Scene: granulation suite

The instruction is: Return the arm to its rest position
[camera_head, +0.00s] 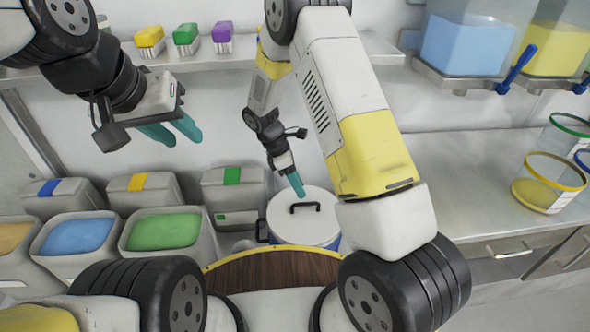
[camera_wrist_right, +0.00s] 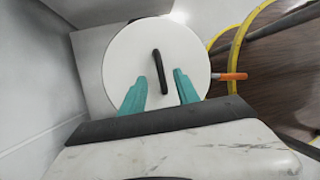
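My left gripper (camera_head: 180,133) hangs at upper left in the head view. Its two teal fingers are apart with nothing between them. My right gripper (camera_head: 299,190) points down at the white round lid (camera_head: 300,228) of a container on the floor side of the bench. The wrist view shows the right gripper (camera_wrist_right: 160,77) with its teal fingers apart, one on either side of the line of the lid's black handle (camera_wrist_right: 158,75). The fingertips look just above or beside the handle; whether they touch it I cannot tell.
Open bins of blue powder (camera_head: 77,237) and green powder (camera_head: 163,231) stand at left. A steel counter (camera_head: 460,195) at right holds clear tubs (camera_head: 546,184). Hoppers hang above it.

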